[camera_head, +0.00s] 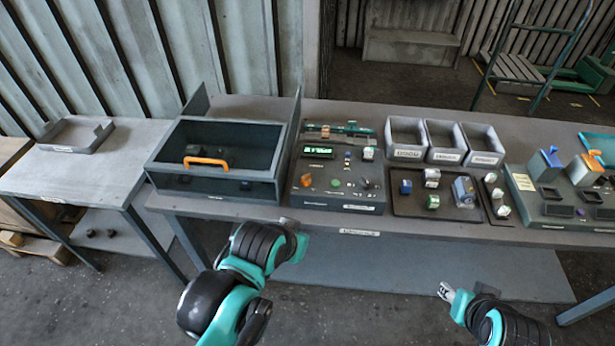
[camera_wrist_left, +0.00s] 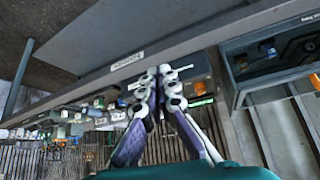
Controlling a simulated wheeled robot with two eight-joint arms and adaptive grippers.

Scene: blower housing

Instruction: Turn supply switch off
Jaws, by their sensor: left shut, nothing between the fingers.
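The grey control panel (camera_head: 338,203) stands on the bench with a lit green display (camera_head: 318,150), an orange-red button (camera_head: 306,180), a green button (camera_head: 336,183) and several small knobs and switches. Its labels are too small to read, so I cannot tell which control is the supply switch. My left gripper (camera_head: 289,226) is near the bench's front edge, in front of the panel. In the left wrist view my left gripper (camera_wrist_left: 158,72) is shut and empty, and its fingers hide part of the panel (camera_wrist_left: 195,68). My right gripper (camera_head: 444,291) is low in front of the bench; its jaws are unclear.
Left of the panel is a dark open-fronted housing (camera_head: 167,157) with an orange handle (camera_head: 206,161). To the right are a tray of blocks (camera_head: 407,208), three grey bins (camera_head: 446,162) and another panel (camera_head: 530,207). Free floor lies in front of the bench.

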